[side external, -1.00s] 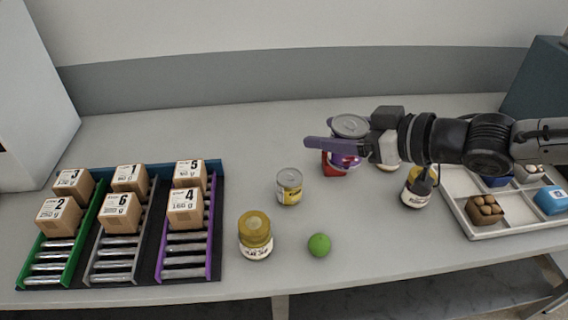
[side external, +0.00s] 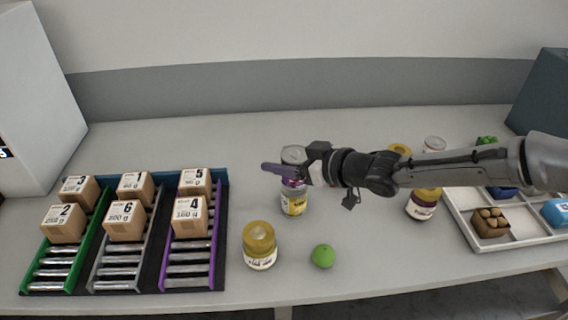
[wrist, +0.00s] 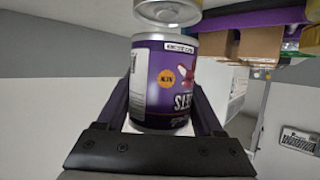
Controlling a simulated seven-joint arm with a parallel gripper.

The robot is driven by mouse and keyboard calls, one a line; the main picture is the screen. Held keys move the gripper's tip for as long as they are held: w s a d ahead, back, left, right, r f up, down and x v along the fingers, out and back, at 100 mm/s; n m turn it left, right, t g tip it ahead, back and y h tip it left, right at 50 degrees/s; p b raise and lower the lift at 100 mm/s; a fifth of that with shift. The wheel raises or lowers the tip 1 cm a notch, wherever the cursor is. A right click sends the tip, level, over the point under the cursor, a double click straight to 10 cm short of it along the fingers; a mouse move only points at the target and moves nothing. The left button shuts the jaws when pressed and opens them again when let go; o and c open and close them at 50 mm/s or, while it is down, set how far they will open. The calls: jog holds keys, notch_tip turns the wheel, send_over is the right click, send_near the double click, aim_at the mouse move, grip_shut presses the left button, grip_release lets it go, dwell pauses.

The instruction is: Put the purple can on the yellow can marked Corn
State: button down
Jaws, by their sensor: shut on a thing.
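The purple can (side external: 293,155) is between the fingers of my gripper (side external: 285,170), and only its lid and a little of its side show in the side view. In the wrist view the purple can (wrist: 165,85) fills the space between the fingers (wrist: 165,100), its label upside down. The yellow can (side external: 293,203) stands upright on the table, directly below the purple can. Its metal end (wrist: 168,12) shows at the top of the wrist view, close to the purple can's end. I cannot tell whether the two cans touch.
A yellow-lidded jar (side external: 260,245) and a green ball (side external: 323,256) are in front. Another jar (side external: 423,204) stands right, beside a divided white tray (side external: 462,215). Roller lanes with numbered boxes (side external: 190,216) fill the left. More cans stand behind my arm.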

jog(key=shift+f, duration=0.75)
jog(key=shift+f, duration=0.2)
grip_release()
jog(key=shift+r, duration=0.1)
jog(key=shift+s+d+r, duration=0.1)
jog(key=shift+d+r, duration=0.05)
jog(key=v, duration=1.1)
jog(key=shift+s+d, duration=0.25)
